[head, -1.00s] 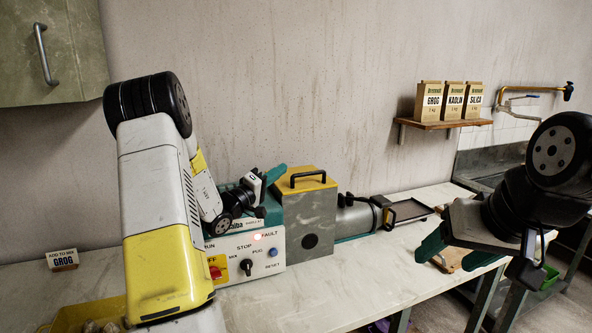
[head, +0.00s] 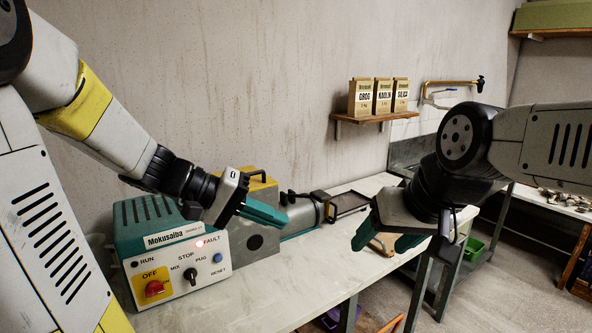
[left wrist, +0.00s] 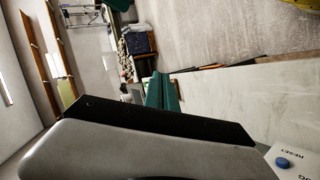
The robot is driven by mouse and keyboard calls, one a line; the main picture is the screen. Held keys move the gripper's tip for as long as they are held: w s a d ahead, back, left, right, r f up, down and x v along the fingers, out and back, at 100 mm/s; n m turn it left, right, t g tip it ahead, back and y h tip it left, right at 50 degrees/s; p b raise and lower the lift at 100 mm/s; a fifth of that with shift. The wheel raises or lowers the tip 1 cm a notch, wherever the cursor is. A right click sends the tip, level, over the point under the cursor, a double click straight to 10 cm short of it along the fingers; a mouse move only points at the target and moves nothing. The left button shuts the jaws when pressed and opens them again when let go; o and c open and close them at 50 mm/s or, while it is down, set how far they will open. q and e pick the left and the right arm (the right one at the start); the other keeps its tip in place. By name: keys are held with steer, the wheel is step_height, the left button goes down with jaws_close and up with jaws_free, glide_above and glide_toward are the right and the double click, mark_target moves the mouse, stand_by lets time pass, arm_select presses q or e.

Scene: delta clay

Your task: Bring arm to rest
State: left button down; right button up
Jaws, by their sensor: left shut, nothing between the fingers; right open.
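My left arm comes in from the left over the Mokusaiba machine (head: 150,245). My left gripper (head: 283,218) is shut and empty, its teal fingers together in the air in front of the machine's grey box (head: 262,241). In the left wrist view the closed teal fingers (left wrist: 162,92) show past the dark gripper body. My right gripper (head: 389,236) is at the right with its teal fingers apart and nothing between them, near the worktop's right part. My right arm reaches in from the right edge.
The machine's panel has a red OFF switch (head: 155,288), a lit FAULT lamp and a blue RESET button (head: 218,258). The pale worktop (head: 290,290) is clear in front. Bags of grog, kaolin and silica stand on a wall shelf (head: 375,117). A green container (head: 473,249) is low at the right.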

arm_select(q)
steer(key=s+a+t+y, duration=0.3)
steer(key=s+a+y, duration=0.5)
steer(key=a+y, duration=0.1)
steer(key=shift+s+a+r+t, duration=0.25)
steer(key=shift+s+r+t, duration=0.05)
steer(key=shift+s+r, duration=0.05)
